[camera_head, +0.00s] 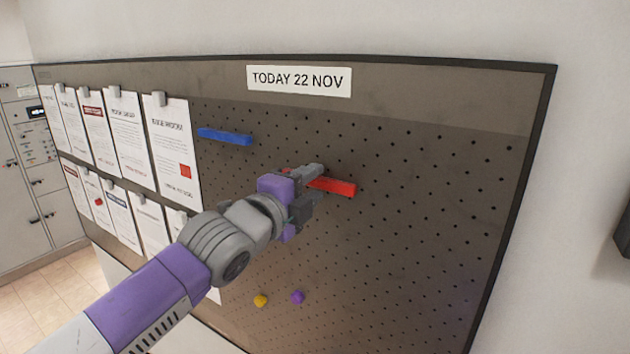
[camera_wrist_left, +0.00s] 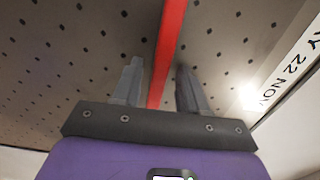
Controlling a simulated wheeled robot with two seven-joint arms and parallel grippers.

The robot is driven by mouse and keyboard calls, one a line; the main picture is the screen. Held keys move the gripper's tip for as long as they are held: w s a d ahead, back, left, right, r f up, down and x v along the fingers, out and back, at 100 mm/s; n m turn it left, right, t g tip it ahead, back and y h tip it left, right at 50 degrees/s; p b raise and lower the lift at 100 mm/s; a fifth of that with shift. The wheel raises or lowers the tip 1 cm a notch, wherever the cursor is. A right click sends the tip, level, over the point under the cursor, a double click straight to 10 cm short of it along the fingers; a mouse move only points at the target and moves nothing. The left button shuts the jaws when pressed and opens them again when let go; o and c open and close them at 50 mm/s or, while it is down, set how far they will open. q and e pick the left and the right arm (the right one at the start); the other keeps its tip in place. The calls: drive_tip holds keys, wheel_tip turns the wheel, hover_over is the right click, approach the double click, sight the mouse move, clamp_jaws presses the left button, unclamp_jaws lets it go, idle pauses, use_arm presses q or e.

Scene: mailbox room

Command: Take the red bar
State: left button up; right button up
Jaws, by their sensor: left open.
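The red bar (camera_head: 335,187) is on the pegboard (camera_head: 430,210), right of its middle, and runs nearly level. My left gripper (camera_head: 314,190) is at the bar's left part and hides that end in the head view. In the left wrist view the red bar (camera_wrist_left: 168,50) runs between the two grey fingers of my left gripper (camera_wrist_left: 158,92). The fingers are open, one on each side of the bar, with a gap visible on both sides. My right gripper is not in view.
A blue bar (camera_head: 225,136) is on the board to the upper left. A yellow peg (camera_head: 261,300) and a purple peg (camera_head: 298,297) are low on the board. Clipped papers (camera_head: 120,130) cover its left side. A date sign (camera_head: 299,80) is at the top. The board's right side is clear.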

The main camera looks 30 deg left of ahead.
sight(314, 184)
use_arm(q)
clamp_jaws()
drive_tip(key=shift+s, duration=0.3)
drive_tip(key=shift+s, duration=0.75)
drive_tip(key=shift+a, duration=0.1)
drive_tip(key=shift+s+b, duration=0.4)
drive_tip(key=shift+s, duration=0.55)
drive_tip(key=s, duration=0.6)
drive_tip(key=shift+a+b, duration=0.3)
drive_tip(key=shift+b, duration=0.15)
